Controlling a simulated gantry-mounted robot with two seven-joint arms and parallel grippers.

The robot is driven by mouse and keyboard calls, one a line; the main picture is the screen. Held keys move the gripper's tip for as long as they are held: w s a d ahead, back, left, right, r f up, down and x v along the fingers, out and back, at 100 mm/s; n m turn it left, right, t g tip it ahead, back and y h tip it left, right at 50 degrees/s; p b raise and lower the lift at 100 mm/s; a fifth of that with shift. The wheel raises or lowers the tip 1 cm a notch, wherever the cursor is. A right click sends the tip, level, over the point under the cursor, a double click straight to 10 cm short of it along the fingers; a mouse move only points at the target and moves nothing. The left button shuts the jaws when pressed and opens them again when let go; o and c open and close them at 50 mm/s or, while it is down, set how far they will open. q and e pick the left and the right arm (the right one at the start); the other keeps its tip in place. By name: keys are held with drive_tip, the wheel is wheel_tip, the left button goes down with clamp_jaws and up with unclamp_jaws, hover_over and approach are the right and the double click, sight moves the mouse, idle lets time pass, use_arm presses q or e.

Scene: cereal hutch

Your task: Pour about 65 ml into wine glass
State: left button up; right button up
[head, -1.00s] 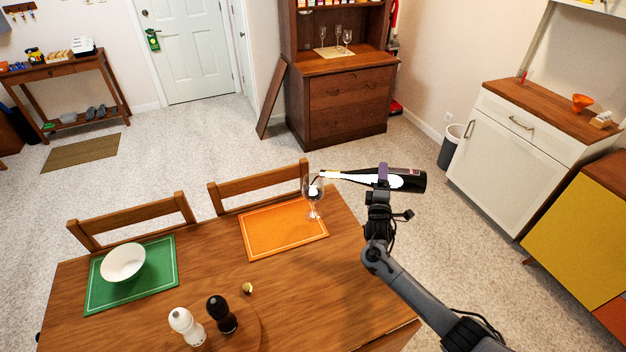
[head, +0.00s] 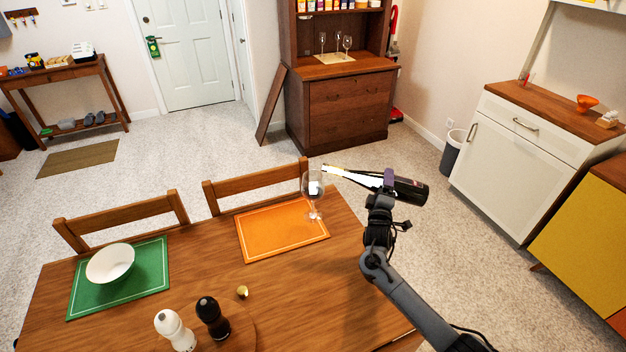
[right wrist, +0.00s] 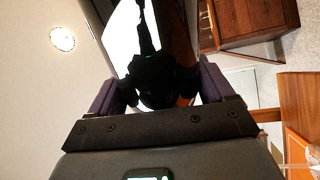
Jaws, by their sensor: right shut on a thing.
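A dark wine bottle with a pale label (head: 411,190) is held on its side in my right gripper (head: 387,182). Its neck points left and sits a little higher than its base in the picture. The wine glass (head: 314,207) stands upright at the right end of the orange placemat (head: 275,232). The bottle's mouth is beside the top of the glass, near its rim. A dark and white patch shows in the bowl; I cannot tell whether it is wine. No stream is visible. In the right wrist view the purple fingers (right wrist: 152,88) are around the dark bottle. My left gripper is out of view.
The wooden table (head: 300,290) also carries a green placemat (head: 150,283) with a white bowl (head: 110,263), a white mill (head: 174,330) and a black mill (head: 212,318). A small brass-coloured item (head: 242,292) lies near the mills. Chairs (head: 256,187) stand along the far edge.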

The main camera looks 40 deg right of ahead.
drive_tip(key=shift+f+m+b, duration=0.3)
drive_tip(key=shift+f+b, duration=0.25)
drive_tip(key=shift+b, duration=0.2)
drive_tip(key=shift+r, duration=0.1)
idle(0.7)
idle(0.6)
